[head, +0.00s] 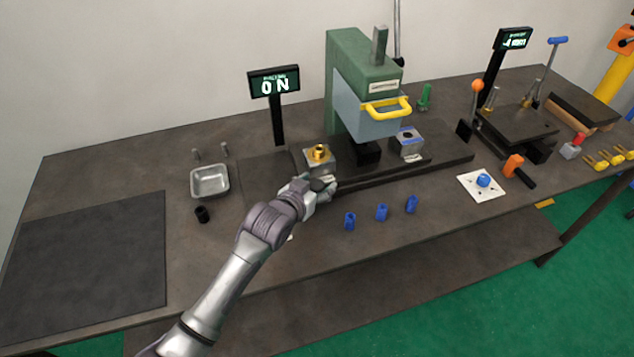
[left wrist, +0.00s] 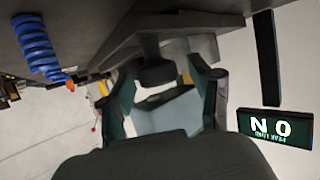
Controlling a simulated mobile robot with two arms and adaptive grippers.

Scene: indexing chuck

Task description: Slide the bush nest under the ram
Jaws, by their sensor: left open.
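Two grey nest blocks sit on the dark slide of the green press (head: 350,60). The left nest (head: 312,168) carries a brass flanged bush (head: 319,153); the right nest (head: 407,150) has a blue-ringed top. The ram's black lower end (head: 369,152) stands between them, behind a grey guard (head: 365,112) with a yellow handle (head: 386,108). My left gripper (head: 327,187) is low in front of the left nest. In the left wrist view its fingers (left wrist: 158,74) are open around a dark knob (left wrist: 157,73); contact is unclear. My right gripper is not in view.
A dark mat (head: 85,255) covers the bare left end.

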